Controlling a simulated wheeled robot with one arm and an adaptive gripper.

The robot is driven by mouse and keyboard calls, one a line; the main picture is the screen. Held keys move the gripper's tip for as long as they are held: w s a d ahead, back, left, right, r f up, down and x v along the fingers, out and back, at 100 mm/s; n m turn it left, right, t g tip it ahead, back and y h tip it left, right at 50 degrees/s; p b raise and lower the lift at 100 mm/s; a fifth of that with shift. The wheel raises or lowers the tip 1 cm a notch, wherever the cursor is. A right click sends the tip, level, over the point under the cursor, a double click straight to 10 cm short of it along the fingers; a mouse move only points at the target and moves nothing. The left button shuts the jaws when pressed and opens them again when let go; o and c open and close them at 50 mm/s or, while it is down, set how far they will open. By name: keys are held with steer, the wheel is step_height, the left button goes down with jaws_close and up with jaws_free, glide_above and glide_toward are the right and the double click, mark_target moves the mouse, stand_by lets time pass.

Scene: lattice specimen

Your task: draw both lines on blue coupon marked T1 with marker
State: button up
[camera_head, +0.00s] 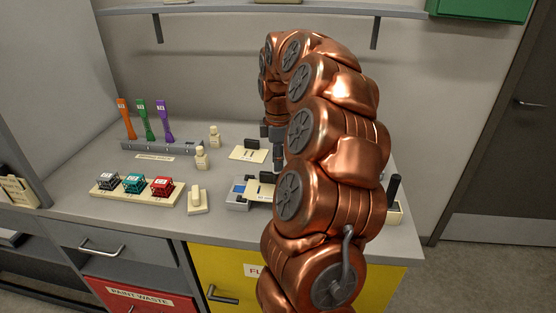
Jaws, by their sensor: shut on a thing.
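My gripper (277,158) points down over the right half of the bench and is mostly hidden behind my copper arm. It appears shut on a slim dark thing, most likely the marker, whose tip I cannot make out. Below it, a grey-blue fixture (237,196) and a cream plate with a dark block (262,190) are partly covered by the arm. I cannot pick out the blue coupon marked T1 or any lines on it; it may be hidden behind my arm.
A tray (113,196) carries grey, teal and red lattice cubes. A black upright cylinder (393,188) stands right of my arm.

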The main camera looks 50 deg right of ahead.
steer(key=shift+f, duration=0.45)
stand_by(0.9)
steer(key=shift+s+a+f+b, duration=0.1)
steer(key=shift+s+a+b, duration=0.6)
steer(key=shift+a, duration=0.15)
stand_by(1.5)
steer(key=shift+w, duration=0.1)
step_height(320, 180, up, 4)
steer(key=shift+f+p, duration=0.15)
steer(key=shift+p, duration=0.7)
